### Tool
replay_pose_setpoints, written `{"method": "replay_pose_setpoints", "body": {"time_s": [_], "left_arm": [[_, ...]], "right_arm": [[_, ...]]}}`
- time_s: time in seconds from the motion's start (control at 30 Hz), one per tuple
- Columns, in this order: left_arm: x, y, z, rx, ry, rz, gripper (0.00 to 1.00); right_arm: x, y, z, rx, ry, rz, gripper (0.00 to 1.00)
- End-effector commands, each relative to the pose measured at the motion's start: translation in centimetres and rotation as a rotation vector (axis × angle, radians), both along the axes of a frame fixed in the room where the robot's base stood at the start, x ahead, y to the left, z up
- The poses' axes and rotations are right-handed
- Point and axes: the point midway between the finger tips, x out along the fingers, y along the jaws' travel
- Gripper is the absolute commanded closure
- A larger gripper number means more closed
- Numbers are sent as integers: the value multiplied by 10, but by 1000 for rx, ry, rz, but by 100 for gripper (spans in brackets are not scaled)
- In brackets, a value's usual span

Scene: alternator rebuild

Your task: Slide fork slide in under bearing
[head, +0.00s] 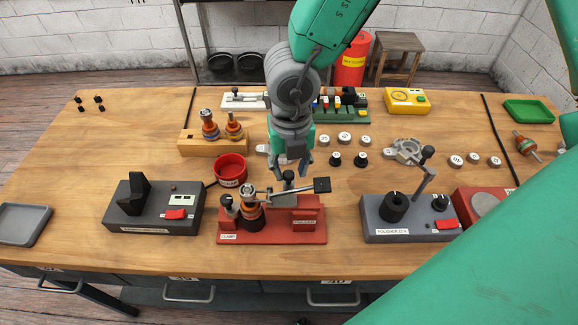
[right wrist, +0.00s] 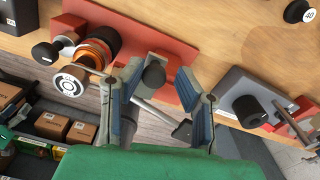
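The red puller fixture (head: 270,235) stands at the front middle of the bench. A rotor with copper-orange windings (head: 251,216) stands upright at its left side; it also shows in the right wrist view (right wrist: 97,52). A bar with a black end block (head: 322,185) reaches right from the rotor's top. A black knob (head: 288,175) stands above the fixture's middle; it seems to belong to the fork slide, whose fork I cannot make out. My right gripper (head: 294,170) is open above the fixture. In the right wrist view its fingers (right wrist: 160,68) are spread around the knob, apparently without gripping. My left gripper is not in view.
A red bowl (head: 230,169) stands just behind the fixture. A dark grey box with a red switch (head: 150,212) is to the left, and a grey polisher unit (head: 410,222) to the right. A wooden rack with rotors (head: 213,146) stands farther back. The bench's left side is mostly clear.

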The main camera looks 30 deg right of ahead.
Motion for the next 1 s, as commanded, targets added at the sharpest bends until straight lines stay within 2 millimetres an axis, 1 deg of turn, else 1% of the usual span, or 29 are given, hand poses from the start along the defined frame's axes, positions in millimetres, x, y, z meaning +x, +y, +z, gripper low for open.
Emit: {"method": "replay_pose_setpoints", "body": {"time_s": [0.17,0.4,0.5,0.6,0.77,1.0], "left_arm": [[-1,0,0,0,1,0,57],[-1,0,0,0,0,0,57],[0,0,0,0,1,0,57],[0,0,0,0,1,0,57],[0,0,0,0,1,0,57],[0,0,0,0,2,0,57]], "right_arm": [[1,0,24,5,-5,-2,71],[2,-1,76,7,-5,-2,71],[2,-1,93,7,-4,0,71],[2,-1,107,6,-4,-1,71],[2,-2,116,5,-2,1,71],[2,-2,117,4,0,1,71]]}}
